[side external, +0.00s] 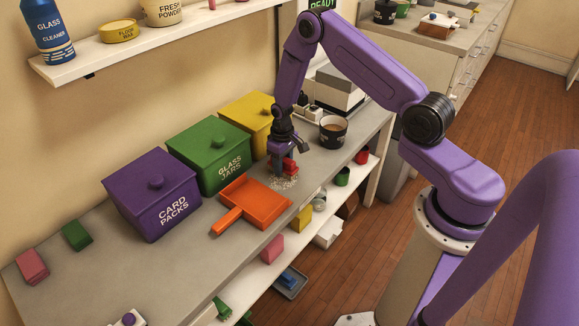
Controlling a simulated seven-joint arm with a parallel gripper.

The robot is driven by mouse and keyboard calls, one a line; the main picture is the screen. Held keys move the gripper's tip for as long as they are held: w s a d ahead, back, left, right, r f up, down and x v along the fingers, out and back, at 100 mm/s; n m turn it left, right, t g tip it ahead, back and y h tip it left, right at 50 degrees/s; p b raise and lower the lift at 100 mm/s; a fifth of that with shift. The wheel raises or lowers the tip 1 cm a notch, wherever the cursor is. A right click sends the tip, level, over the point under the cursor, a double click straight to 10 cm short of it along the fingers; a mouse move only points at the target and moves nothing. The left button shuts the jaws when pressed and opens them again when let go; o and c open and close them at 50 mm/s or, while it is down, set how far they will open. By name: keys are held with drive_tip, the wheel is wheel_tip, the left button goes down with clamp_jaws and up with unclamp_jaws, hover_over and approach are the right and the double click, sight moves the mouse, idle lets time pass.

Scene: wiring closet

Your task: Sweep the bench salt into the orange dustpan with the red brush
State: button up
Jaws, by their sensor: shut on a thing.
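The orange dustpan (256,201) lies on the grey bench, its handle pointing to the lower left. A small patch of pale salt (283,184) lies on the bench just past the dustpan's upper right edge. My gripper (283,158) points down over the bench and is shut on the red brush (289,168). The brush is low, right at the salt and to the right of the dustpan. I cannot tell whether its bristles touch the bench. The fingertips are small and partly hidden by the brush.
Purple (152,193), green (209,155) and yellow (247,122) lidded boxes stand along the wall behind the dustpan. A dark mug (333,132) stands right of my gripper. Pink (32,266) and green (77,236) blocks lie at the far left. The bench (95,275) is mostly clear left of the dustpan.

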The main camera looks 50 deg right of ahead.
sight(291, 191)
drive_tip(key=shift+w+a, duration=0.1)
drive_tip(key=shift+w, duration=1.4)
drive_tip(key=shift+s+a, duration=0.1)
drive_tip(key=shift+a, duration=0.7)
drive_tip(key=shift+s+d, duration=0.1)
drive_tip(key=shift+s, duration=4.9)
drive_tip(key=shift+a, duration=0.75)
drive_tip(key=shift+w, duration=4.85)
drive_tip(key=shift+w+a, duration=0.15)
drive_tip(key=shift+w, duration=0.1)
drive_tip(key=shift+s+a, duration=0.1)
drive_tip(key=shift+a, duration=0.7)
drive_tip(key=shift+s+d, duration=0.1)
drive_tip(key=shift+s, duration=4.9)
wheel_tip(291, 191, up, 8)
